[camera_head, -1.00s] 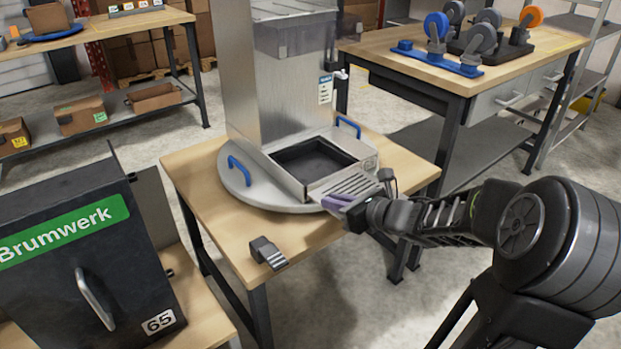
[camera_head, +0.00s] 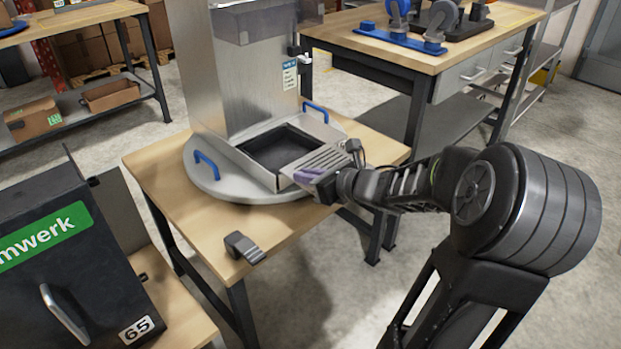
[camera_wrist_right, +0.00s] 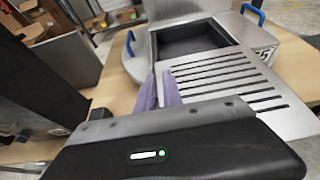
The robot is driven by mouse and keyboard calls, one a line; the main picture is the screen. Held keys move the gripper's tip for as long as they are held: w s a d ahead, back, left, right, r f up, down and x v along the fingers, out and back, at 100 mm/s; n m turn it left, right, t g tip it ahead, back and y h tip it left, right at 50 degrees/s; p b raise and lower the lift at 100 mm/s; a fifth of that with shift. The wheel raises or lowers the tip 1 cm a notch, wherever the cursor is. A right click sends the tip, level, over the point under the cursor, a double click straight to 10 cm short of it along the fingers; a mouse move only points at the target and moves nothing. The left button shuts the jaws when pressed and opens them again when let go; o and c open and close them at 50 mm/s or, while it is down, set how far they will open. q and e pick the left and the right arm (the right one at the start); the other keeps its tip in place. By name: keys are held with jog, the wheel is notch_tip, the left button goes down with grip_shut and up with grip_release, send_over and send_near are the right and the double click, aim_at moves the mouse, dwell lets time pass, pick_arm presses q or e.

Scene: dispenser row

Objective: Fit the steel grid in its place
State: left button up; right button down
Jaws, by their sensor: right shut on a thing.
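The steel grid (camera_head: 321,160) is a slotted plate held by my right gripper (camera_head: 312,175) at the front right of the dispenser. Its far edge overlaps or lies just over the front of the tray frame. In the right wrist view the grid (camera_wrist_right: 222,75) stretches ahead of the purple fingers (camera_wrist_right: 158,92), next to the dark recess (camera_wrist_right: 193,40). The dispenser (camera_head: 240,70) is a tall steel housing with a square open recess (camera_head: 283,150) at its foot. Whether the grid touches the frame cannot be told. My left gripper is not in view.
The dispenser stands on a round grey base (camera_head: 215,180) with blue handles (camera_head: 207,164) on a wooden table (camera_head: 170,170). A small grey bracket (camera_head: 243,247) lies near the table's front edge. A black box (camera_head: 70,270) stands at the lower left.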

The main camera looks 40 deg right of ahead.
aim_at(287, 172)
jog(key=w, duration=0.6)
jog(key=shift+w, duration=0.35)
jog(key=w, duration=0.3)
jog(key=shift+w+r+p, duration=0.1)
jog(key=shift+w+p, duration=0.05)
jog(key=shift+p, duration=0.15)
jog(key=shift+w+d+p, duration=0.15)
jog(key=shift+w+p, duration=1.05)
jog(key=shift+w, duration=3)
jog(key=shift+s+b, duration=0.1)
jog(key=shift+b, duration=0.2)
jog(key=shift+f+b, duration=0.75)
jog(key=shift+b, duration=0.2)
jog(key=c, duration=1.4)
grip_release()
jog(key=shift+s, duration=0.1)
jog(key=v, duration=0.7)
jog(key=shift+s, duration=0.3)
